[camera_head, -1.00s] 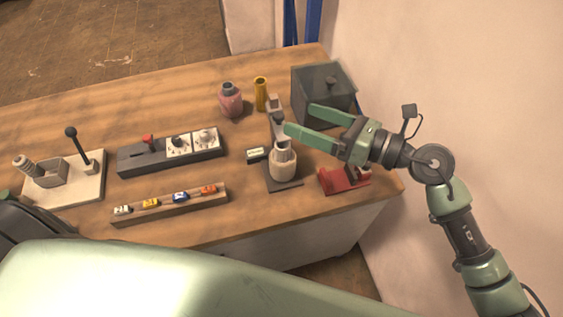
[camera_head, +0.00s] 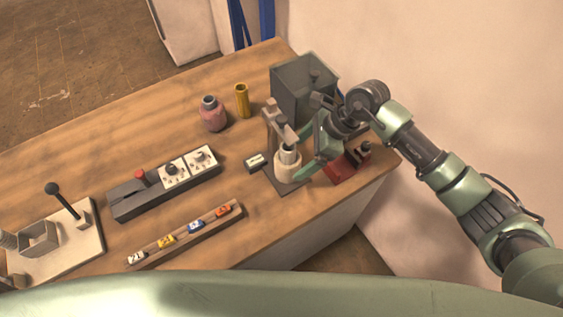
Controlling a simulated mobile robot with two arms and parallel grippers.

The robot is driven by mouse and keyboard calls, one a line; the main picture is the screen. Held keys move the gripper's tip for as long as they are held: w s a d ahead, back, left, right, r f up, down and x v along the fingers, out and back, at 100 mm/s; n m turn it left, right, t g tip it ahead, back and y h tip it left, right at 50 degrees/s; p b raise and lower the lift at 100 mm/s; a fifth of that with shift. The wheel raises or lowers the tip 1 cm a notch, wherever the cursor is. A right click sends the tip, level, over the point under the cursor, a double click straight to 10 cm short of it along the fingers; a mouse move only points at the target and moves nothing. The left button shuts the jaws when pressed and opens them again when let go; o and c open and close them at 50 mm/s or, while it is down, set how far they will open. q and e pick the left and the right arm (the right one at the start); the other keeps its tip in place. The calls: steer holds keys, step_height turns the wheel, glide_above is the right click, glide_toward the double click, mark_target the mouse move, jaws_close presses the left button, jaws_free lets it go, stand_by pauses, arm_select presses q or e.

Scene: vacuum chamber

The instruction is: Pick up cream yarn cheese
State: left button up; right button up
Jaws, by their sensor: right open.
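The cream yarn cheese (camera_head: 286,171) is a short pale cylinder standing upright on the dark base of a small stand (camera_head: 272,121), near the table's right end. A grey cylindrical part rises from its top. My right gripper (camera_head: 299,156) is open and empty, reaching in from the right. One green finger is at the cheese's far right side, the other close to its near right side. I cannot tell whether either finger touches it. My left gripper is not in view.
A dark grey box (camera_head: 290,92) stands behind my right gripper, and a red device (camera_head: 341,172) lies close to its right. A small labelled block (camera_head: 254,162) sits left of the stand. A pink bottle (camera_head: 212,115) and yellow cylinder (camera_head: 242,101) stand farther back.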

mark_target(291, 164)
steer(key=shift+p+x, duration=1.3)
steer(key=shift+x, duration=0.3)
steer(key=x, duration=0.2)
steer(key=shift+s+a+f, duration=0.1)
steer(key=shift+a+f, duration=0.1)
steer(key=shift+d, duration=0.1)
steer(key=c, duration=1.8)
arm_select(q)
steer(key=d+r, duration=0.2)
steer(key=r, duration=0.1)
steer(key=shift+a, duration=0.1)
arm_select(e)
steer(key=shift+r, duration=0.1)
